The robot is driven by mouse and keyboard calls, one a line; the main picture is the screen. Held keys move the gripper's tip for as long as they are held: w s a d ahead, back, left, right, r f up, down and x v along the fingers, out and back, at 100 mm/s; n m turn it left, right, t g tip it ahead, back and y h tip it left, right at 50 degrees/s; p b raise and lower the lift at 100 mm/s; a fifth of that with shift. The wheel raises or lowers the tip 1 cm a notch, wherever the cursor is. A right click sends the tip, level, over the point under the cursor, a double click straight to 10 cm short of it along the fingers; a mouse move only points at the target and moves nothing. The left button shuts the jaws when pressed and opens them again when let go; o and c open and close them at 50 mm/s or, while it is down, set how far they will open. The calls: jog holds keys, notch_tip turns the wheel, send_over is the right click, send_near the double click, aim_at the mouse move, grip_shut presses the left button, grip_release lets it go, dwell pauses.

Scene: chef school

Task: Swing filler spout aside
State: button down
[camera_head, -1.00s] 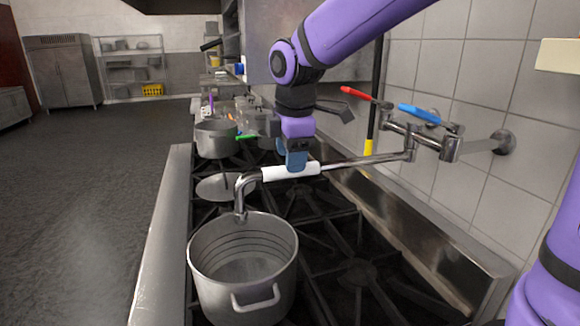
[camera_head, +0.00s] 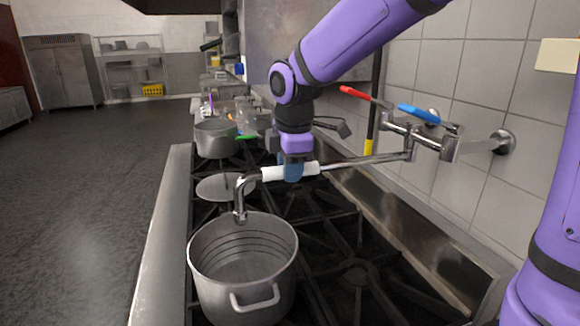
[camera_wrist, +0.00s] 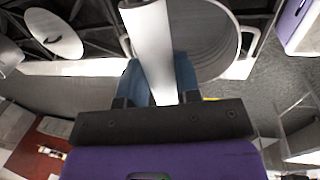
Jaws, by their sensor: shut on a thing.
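The filler spout (camera_head: 350,161) is a chrome pipe that runs from the wall tap out over the stove. Its bent outlet (camera_head: 240,197) hangs over the near pot (camera_head: 243,262). A white sleeve (camera_head: 272,174) covers part of the pipe. My gripper (camera_head: 293,172) comes down from above and is shut on this white sleeve. In the wrist view the sleeve (camera_wrist: 150,45) lies between the two blue fingers (camera_wrist: 160,82). The far finger is partly hidden behind the sleeve in the head view.
The tap has a red lever (camera_head: 355,93) and a blue lever (camera_head: 419,113) beside the tiled wall. Another pot (camera_head: 214,139) and a round lid (camera_head: 226,187) are farther along the stove. Black grates (camera_head: 355,275) right of the near pot are bare.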

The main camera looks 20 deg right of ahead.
jog(key=w+d+m, duration=0.4)
jog(key=w, duration=0.7)
jog(key=w+d+m+h, duration=0.1)
jog(key=w+d+m, duration=0.4)
jog(key=w, duration=0.6)
jog(key=shift+d+r+g+h, duration=0.15)
jog(key=shift+g+h, duration=0.15)
jog(key=shift+w, duration=0.1)
jog(key=c, duration=0.8)
grip_release()
jog(key=shift+d, duration=0.15)
